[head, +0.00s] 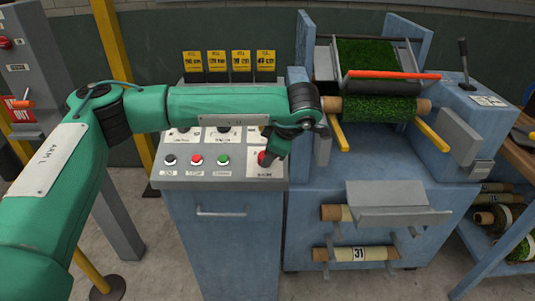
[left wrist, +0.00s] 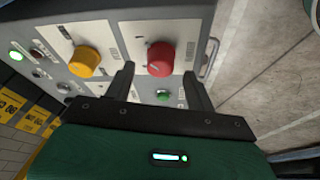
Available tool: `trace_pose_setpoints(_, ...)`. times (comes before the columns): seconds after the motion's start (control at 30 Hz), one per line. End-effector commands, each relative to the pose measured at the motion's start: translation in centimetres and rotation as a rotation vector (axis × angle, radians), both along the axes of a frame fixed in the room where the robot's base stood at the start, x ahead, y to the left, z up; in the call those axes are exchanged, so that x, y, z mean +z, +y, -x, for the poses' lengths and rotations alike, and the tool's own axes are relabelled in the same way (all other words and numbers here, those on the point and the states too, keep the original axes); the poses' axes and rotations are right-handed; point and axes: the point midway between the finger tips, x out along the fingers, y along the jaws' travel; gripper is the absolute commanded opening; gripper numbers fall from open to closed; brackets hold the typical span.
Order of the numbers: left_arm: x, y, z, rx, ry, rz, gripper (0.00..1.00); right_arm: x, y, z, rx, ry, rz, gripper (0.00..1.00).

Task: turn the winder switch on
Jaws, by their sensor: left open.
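The blue-grey control console (head: 228,235) has a sloped panel with labelled controls. My left gripper (head: 272,150) is over the panel's right side, pointing down beside a red control (head: 263,159). In the left wrist view my left gripper (left wrist: 162,82) is open and empty, its two fingers apart over the panel. A red knob (left wrist: 160,58) and a small green button (left wrist: 162,95) show between the fingers. A yellow knob (left wrist: 84,61) is left of them. I cannot read which control is the winder switch. My arm hides part of the panel's upper row.
Black (head: 170,160), red (head: 196,160) and green (head: 223,160) buttons line the panel's lower left. Yellow cards (head: 241,60) stand behind it. A blue machine (head: 380,215) with a turf roll (head: 380,107) stands close on the right. A yellow post (head: 112,40) rises at left.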

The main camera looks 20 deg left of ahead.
Motion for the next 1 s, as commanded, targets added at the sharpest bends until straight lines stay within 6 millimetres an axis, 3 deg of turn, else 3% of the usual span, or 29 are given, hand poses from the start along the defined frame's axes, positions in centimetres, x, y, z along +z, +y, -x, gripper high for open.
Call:
trace_pose_setpoints(0.1, 2.4, -1.2, 0.8, -0.002, -0.005, 0.000, 0.55, 1.3, 0.6, -1.7, -0.005, -0.020, -0.008, 0.00)
trace_pose_setpoints(0.3, 6.2, -3.1, 2.1, -0.001, -0.004, 0.001, 0.55, 2.5, 0.9, -2.6, -0.007, -0.021, -0.011, 0.00)
trace_pose_setpoints(0.5, 8.8, -4.3, 3.0, 0.000, -0.001, 0.000, 0.55, 3.3, 1.1, -3.1, -0.008, -0.021, -0.013, 0.00)
trace_pose_setpoints(0.7, 9.7, -4.8, 3.3, 0.000, 0.000, 0.000, 0.55, 3.6, 1.2, -3.2, -0.008, -0.019, -0.012, 0.00)
trace_pose_setpoints(1.0, 9.4, -5.0, 3.4, -0.005, 0.005, 0.008, 0.55, 3.7, 1.2, -3.3, -0.008, -0.021, -0.013, 0.00)
